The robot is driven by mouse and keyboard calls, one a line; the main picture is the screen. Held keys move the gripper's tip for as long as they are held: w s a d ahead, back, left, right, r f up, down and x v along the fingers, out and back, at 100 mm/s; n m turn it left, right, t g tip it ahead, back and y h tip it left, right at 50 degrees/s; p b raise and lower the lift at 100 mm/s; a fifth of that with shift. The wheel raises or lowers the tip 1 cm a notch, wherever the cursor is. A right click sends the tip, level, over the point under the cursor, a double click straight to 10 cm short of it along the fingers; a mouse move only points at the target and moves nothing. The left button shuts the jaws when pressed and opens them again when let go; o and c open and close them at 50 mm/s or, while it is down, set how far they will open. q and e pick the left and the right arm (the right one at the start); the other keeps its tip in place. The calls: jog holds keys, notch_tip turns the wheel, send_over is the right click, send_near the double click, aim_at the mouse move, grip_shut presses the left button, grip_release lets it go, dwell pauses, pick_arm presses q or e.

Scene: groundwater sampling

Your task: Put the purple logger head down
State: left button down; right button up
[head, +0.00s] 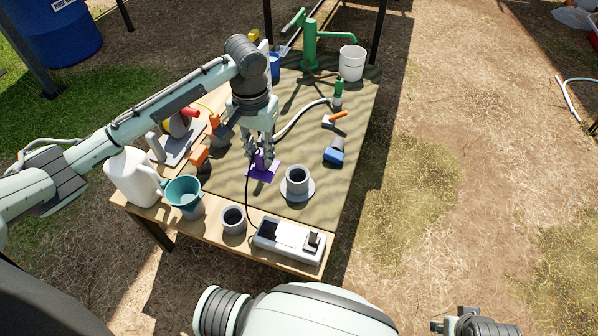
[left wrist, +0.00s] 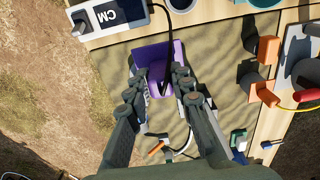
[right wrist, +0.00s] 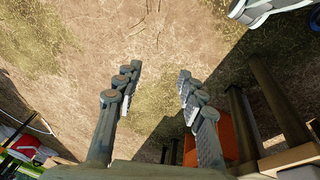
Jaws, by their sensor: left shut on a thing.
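My left gripper (head: 262,150) points down over the work table and is shut on the purple logger head (head: 259,161). A dark cable runs from the head toward the white meter box (head: 290,240). A flat purple patch (head: 268,174) lies on the cloth right under the head; I cannot tell whether they touch. In the left wrist view the purple logger head (left wrist: 158,84) is between the fingers, partly hidden by them, with purple surface (left wrist: 152,54) around it. My right gripper (right wrist: 158,78) is open and empty, over bare ground away from the table.
A grey cup on a saucer (head: 297,192) stands just right of the purple patch. A grey cup (head: 232,220), teal bucket (head: 184,197) and white jug (head: 133,178) stand along the front left. A blue object (head: 334,152) lies to the right. Bare cloth lies between them.

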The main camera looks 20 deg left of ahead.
pick_arm(q)
jog(key=w+d+f+b, duration=0.1)
jog(key=w+d+f, duration=0.4)
jog(key=w+f, duration=0.3)
jog(key=shift+d+f+b, duration=0.35)
jog(key=shift+f+b, duration=0.05)
jog(key=shift+f, duration=0.55)
pick_arm(e)
jog(key=shift+t, duration=0.3)
jog(key=r, duration=0.5)
jog(key=shift+w+r, duration=0.25)
jog(key=shift+w, duration=0.05)
pick_arm(q)
jog(key=c, duration=1.8)
grip_release()
jog(key=shift+f, duration=0.1)
jog(key=o, duration=0.5)
jog(key=shift+c, duration=0.2)
pick_arm(e)
jog(key=shift+d+f, duration=0.1)
jog(key=shift+f, duration=0.1)
